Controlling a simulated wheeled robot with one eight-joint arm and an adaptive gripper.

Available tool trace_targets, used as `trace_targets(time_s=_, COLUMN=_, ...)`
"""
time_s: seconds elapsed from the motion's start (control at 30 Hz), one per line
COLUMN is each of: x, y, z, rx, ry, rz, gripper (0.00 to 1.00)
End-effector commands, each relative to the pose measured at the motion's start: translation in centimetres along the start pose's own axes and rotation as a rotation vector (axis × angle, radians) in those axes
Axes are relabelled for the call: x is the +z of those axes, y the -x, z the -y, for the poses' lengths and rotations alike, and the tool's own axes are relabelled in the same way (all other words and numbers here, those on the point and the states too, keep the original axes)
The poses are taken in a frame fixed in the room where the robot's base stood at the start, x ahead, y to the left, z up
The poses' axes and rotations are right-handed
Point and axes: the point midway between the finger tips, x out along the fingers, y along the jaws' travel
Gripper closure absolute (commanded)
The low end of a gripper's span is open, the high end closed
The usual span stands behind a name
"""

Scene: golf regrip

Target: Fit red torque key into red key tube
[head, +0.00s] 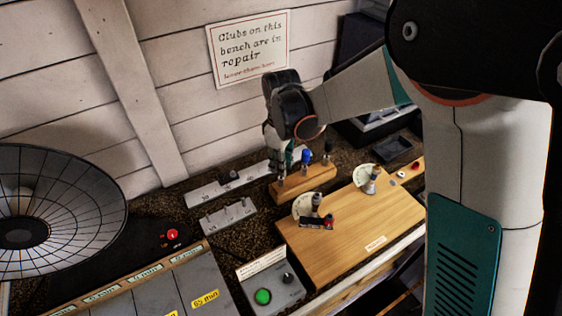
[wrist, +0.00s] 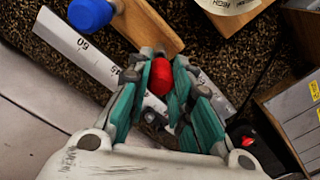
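My gripper (head: 283,152) points down over the left end of the wooden key rack (head: 318,183). In the wrist view its teal fingers (wrist: 160,90) close in on both sides of the red torque key (wrist: 160,77), and only the key's red head shows clearly. The key's lower part is hidden, so I cannot tell whether it is inside a tube. A metal tube (head: 281,180) at the rack's left end stands under the fingers, its mouth hidden. The blue key (head: 305,157) stands upright in the middle of the rack and also shows in the wrist view (wrist: 90,12).
A wooden board (head: 340,245) in front carries round white labels, an upright metal piece (head: 370,180) and a dark tool (head: 316,221) with a red end. A dark-topped key (head: 328,147) stands at the rack's right.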

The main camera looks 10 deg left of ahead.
Motion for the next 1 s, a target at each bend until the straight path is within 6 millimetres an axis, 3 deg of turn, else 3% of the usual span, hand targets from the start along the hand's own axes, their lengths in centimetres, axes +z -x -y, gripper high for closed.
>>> trace_targets(time_s=0.03, x=0.0, y=0.0, z=0.0, rx=0.0, ry=0.0, rz=0.0, gripper=0.71)
trace_targets(time_s=0.1, x=0.0, y=0.0, z=0.0, rx=0.0, ry=0.0, rz=0.0, gripper=0.57)
trace_targets(time_s=0.53, x=0.0, y=0.7, z=0.0, rx=0.0, ry=0.0, rz=0.0, gripper=0.57)
trace_targets(time_s=0.67, x=0.0, y=2.5, z=0.0, rx=0.0, ry=0.0, rz=0.0, gripper=0.57)
trace_targets(time_s=1.0, x=0.0, y=9.2, z=0.0, rx=0.0, ry=0.0, rz=0.0, gripper=0.57)
